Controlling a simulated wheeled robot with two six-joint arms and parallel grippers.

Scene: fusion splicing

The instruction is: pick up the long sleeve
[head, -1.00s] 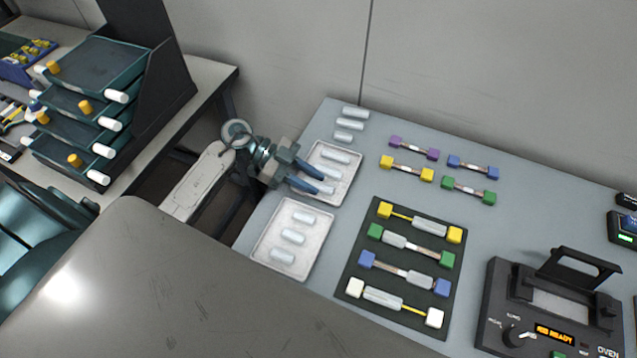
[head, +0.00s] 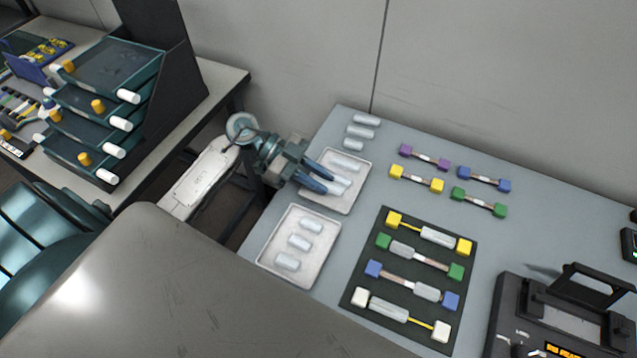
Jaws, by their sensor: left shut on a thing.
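My left gripper (head: 329,183) reaches from the left over the upper white tray (head: 347,208). Its blue fingers are shut on a pale, translucent sleeve (head: 341,184) in the near part of that tray. The fingers hide part of this sleeve, and I cannot tell whether it is clear of the tray floor. Other pale sleeves (head: 347,160) lie farther back in the same tray. My right gripper is not in view.
A lower white tray (head: 270,258) holds three sleeves. Three more sleeves (head: 360,131) lie on the table behind. A dark mat (head: 398,269) holds several colour-ended assemblies, with more (head: 417,178) beyond. An oven (head: 507,312) stands at right; a drawer rack (head: 112,110) stands at left.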

